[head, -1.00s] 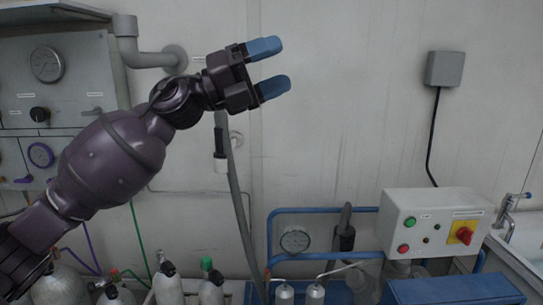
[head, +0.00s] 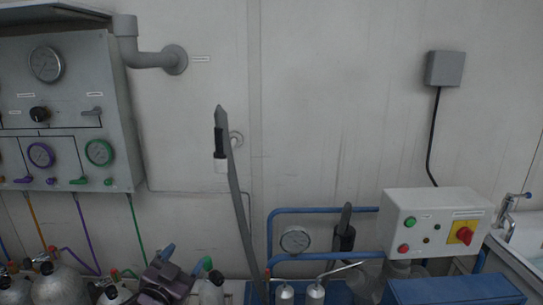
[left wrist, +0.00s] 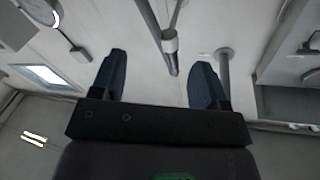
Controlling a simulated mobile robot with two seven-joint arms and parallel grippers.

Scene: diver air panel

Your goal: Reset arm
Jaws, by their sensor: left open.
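My left gripper (head: 182,259) is low in the head view, at the bottom left in front of the gas cylinders, with its blue fingertips pointing up. In the left wrist view its two blue fingers (left wrist: 157,80) stand wide apart with nothing between them. Most of the left arm is below the picture. My right gripper is in neither view.
The grey air panel (head: 90,75) with gauges hangs at the left. Cylinders (head: 65,285) stand below it. A grey hose (head: 235,200) rises near the middle. A control box (head: 435,222) and blue piping (head: 320,210) are at right. The upper middle wall is bare.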

